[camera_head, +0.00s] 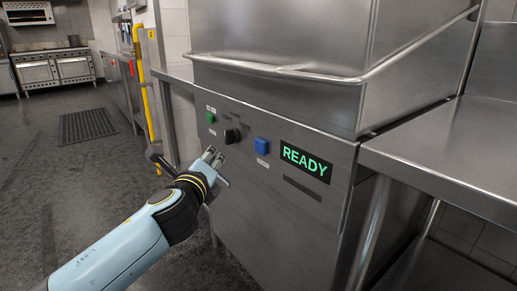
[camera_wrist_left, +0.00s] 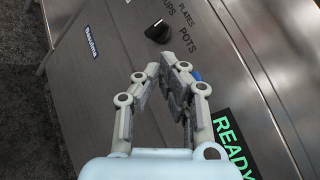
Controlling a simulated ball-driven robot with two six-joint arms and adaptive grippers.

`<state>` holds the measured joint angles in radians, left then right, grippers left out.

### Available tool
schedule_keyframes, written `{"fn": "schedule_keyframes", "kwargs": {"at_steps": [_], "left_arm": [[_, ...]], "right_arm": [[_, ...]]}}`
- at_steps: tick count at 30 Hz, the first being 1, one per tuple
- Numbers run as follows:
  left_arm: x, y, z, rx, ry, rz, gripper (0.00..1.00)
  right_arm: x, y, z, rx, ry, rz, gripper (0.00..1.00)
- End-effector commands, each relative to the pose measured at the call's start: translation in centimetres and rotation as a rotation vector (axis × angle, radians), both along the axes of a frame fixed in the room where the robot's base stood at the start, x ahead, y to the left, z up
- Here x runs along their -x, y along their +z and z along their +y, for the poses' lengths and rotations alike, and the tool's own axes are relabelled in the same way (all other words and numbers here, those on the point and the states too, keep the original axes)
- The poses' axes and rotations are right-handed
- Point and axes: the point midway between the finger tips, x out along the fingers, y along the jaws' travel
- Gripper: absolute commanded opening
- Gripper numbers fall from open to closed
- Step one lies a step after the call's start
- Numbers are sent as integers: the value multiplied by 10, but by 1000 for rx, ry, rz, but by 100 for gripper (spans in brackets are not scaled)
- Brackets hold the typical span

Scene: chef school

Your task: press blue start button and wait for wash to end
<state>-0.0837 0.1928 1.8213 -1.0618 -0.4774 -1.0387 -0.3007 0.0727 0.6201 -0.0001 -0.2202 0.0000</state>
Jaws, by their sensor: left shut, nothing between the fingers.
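The blue start button (camera_head: 262,146) sits on the front panel of a steel dishwasher (camera_head: 262,205), just left of a display (camera_head: 305,161) that reads READY in green. My left gripper (camera_head: 214,156) is in front of the panel, below and left of the button, apart from it in the head view. A bit of the blue button (camera_wrist_left: 196,75) shows behind the right finger; the rest is hidden. The READY display (camera_wrist_left: 232,145) is partly cut off there. My right gripper is not in view.
A black knob (camera_head: 232,136) and a green button (camera_head: 210,117) sit left of the blue button. The dishwasher hood is down, with a bar handle (camera_head: 300,73) across it. A steel counter (camera_head: 450,150) stands at right. Open floor with a dark mat (camera_head: 86,125) lies at left.

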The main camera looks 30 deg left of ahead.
Motion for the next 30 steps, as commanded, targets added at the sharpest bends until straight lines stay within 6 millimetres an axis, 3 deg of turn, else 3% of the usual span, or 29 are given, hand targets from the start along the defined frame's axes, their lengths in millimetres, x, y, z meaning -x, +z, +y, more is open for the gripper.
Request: {"fn": "schedule_keyframes", "kwargs": {"at_steps": [8,21,30], "left_arm": [[-9,-1,-4,4,1,0,0],[-64,-2,-26,2,0,1,0],[-81,-1,-34,2,-1,1,0]], "right_arm": [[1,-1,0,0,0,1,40],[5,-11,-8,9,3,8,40],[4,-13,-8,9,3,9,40]]}}
